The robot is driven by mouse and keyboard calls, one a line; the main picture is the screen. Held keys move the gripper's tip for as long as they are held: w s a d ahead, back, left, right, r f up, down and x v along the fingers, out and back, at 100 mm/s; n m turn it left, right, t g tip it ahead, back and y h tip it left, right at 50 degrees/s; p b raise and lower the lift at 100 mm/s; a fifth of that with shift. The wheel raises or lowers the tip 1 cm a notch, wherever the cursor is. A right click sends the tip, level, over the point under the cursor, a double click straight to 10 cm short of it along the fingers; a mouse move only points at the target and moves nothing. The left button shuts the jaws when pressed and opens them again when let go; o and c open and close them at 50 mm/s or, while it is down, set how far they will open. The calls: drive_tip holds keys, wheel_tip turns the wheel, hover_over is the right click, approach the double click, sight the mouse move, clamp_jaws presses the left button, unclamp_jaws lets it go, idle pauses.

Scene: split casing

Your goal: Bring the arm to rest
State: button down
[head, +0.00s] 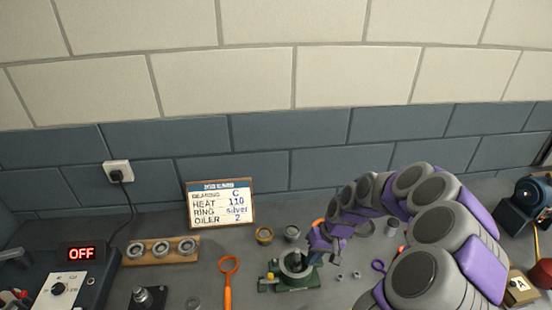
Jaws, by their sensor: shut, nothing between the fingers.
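My arm, grey with purple covers, reaches in from the lower right of the head view and bends over the bench. My gripper (322,243) is shut and empty. It is above and just right of a green fixture (272,284) that holds a grey ring-shaped casing part. A gap between the gripper and the fixture is hard to judge from this view. The arm hides part of the bench behind and below it.
A heater box (66,283) reading OFF stands at left. A wooden board (160,251) carries three rings. An orange tool (228,282), two small cups (264,235) and a sign (220,203) are on the bench. A dark machine (524,205) stands far right.

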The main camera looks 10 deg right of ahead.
drive_tip(key=s+a+r+n+h, duration=0.1)
drive_tip(key=s+a+r, duration=0.2)
drive_tip(key=s+r, duration=0.25)
drive_tip(key=s+a+r+n, duration=0.1)
drive_tip(key=s+a+r, duration=0.3)
drive_tip(key=r, duration=0.3)
drive_tip(key=s+r+g+h, duration=0.1)
drive_tip(key=s+r, duration=0.1)
drive_tip(key=s, duration=0.9)
drive_tip(key=s+d+r+m+h+b, duration=0.1)
drive_tip(key=s+r+h, duration=0.1)
drive_tip(key=s, duration=0.8)
drive_tip(key=shift+s+d+r+m+g, duration=0.3)
drive_tip(key=shift+s+r+g, duration=0.1)
drive_tip(key=shift+r, duration=0.1)
